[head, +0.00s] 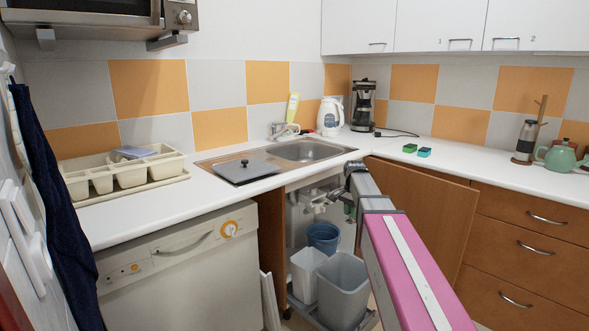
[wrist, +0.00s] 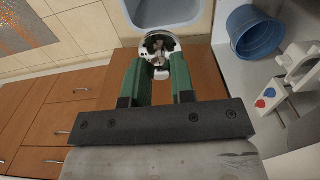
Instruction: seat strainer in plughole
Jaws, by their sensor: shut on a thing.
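My gripper (wrist: 157,75), with green fingers, is shut on a small round silver strainer (wrist: 159,46), which shows dark patches inside its bright rim. In the head view my gripper (head: 350,212) points down in front of the open under-sink cupboard, below counter height; the strainer cannot be made out there. The steel sink (head: 312,151) is set in the counter, behind and above my gripper. Its plughole cannot be made out.
Below are a grey bin (head: 342,285), a white bin (head: 306,268) and a blue bucket (head: 323,236). The open cupboard door (head: 420,200) stands right of my arm. A dark grey square board (head: 246,171) lies left of the basin. A kettle (head: 330,117) stands behind.

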